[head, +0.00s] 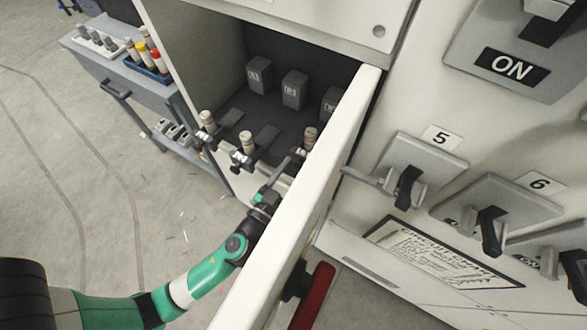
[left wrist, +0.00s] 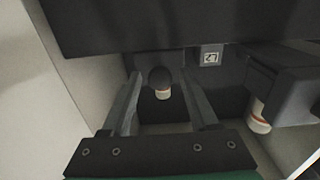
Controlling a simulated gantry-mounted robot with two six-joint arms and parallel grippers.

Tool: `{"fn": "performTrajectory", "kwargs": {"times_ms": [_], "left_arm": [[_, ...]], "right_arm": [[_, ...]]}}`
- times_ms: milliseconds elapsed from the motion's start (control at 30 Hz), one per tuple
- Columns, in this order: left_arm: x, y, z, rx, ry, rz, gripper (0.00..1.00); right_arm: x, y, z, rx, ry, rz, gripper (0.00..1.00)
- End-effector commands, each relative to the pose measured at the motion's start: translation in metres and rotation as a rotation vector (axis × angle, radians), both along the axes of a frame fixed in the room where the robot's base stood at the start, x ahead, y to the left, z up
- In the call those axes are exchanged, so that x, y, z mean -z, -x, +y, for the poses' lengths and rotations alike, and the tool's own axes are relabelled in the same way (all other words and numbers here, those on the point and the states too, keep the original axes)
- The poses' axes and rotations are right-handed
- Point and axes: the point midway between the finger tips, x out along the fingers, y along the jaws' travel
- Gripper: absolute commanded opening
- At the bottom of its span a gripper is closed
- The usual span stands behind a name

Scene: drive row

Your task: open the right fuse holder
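The right fuse holder (head: 310,140) is in the open cabinet compartment, next to the pale door edge, with a pale fuse standing in it. The middle fuse holder (head: 247,143) and left fuse holder (head: 208,122) stand to its left, with similar fuses. My left gripper (head: 281,172) is just in front of and below the right holder, partly hidden by the door. In the left wrist view, my left gripper (left wrist: 160,106) has its fingers apart, with a dark round knob (left wrist: 160,77) and fuse end between and beyond them. Contact cannot be told. My right gripper is not in view.
The open cabinet door (head: 300,200) stands close along the right side of my left arm. Switch handles 5 (head: 408,187) and 6 (head: 491,230) project from the right panel. A grey cart (head: 120,70) holding fuses stands at upper left.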

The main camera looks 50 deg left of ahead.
Motion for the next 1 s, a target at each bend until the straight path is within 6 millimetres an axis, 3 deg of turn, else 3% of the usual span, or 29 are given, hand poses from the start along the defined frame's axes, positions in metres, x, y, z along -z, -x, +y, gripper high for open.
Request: {"fn": "performTrajectory", "kwargs": {"times_ms": [33,300,1000], "left_arm": [[0.0,0.0001,0.0,0.0,0.0,0.0,0.49],[-0.0001,0.0003,-0.0001,0.0,0.0,0.0,0.0],[-0.0002,0.0004,-0.0001,0.0,0.0,0.0,0.0]], "right_arm": [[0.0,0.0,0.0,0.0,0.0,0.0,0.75],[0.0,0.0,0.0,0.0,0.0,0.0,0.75],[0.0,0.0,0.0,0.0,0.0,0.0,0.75]]}}
